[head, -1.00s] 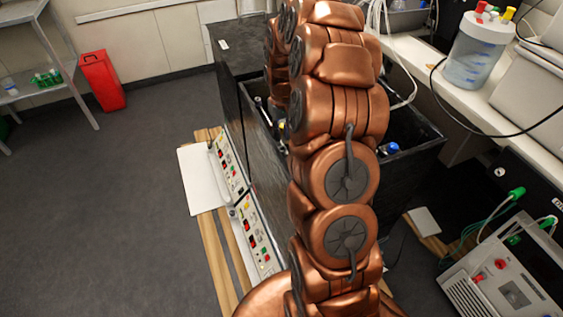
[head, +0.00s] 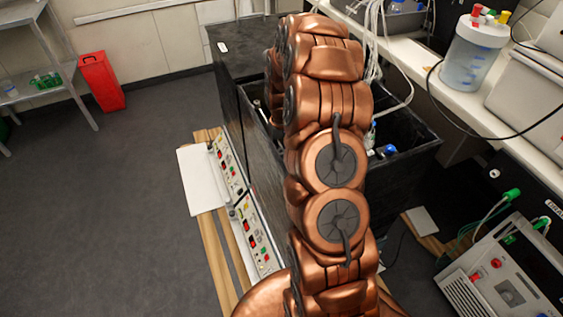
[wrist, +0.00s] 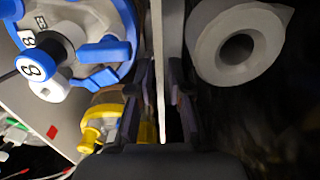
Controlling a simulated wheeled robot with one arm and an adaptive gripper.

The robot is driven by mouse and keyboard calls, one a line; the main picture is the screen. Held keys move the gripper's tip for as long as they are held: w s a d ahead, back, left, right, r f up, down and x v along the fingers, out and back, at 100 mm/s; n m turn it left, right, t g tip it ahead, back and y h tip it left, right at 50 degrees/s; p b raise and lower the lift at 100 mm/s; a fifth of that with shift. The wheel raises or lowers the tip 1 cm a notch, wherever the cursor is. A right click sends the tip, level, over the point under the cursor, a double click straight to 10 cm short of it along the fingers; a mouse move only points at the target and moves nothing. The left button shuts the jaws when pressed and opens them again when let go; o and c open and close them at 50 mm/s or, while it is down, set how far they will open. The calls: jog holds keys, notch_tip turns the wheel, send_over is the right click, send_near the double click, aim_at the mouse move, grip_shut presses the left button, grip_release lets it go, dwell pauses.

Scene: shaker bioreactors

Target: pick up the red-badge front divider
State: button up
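In the wrist view, a thin pale upright panel (wrist: 159,70) is seen nearly edge-on and appears to be the divider. No red badge is visible on its face from this angle. My gripper (wrist: 160,100) is open, with one dark finger on each side of the panel. A dark gap shows between the panel and the right finger; whether the left finger touches it I cannot tell. In the head view my copper arm reaches over the black open-topped box (head: 415,150) and hides my gripper and the divider.
In the wrist view, a blue-rimmed vessel cap (wrist: 120,50) and a yellow fitting (wrist: 97,125) stand close left. A grey-white roll-shaped part (wrist: 238,45) is close right. In the head view, a bench with a clear jar (head: 475,55) runs along the right; open floor lies left.

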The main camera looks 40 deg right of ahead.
grip_shut()
jog(key=shift+r, duration=0.15)
notch_tip(320, 180, up, 29)
jog(key=b, duration=0.3)
dwell(0.6)
jog(key=shift+a, duration=0.1)
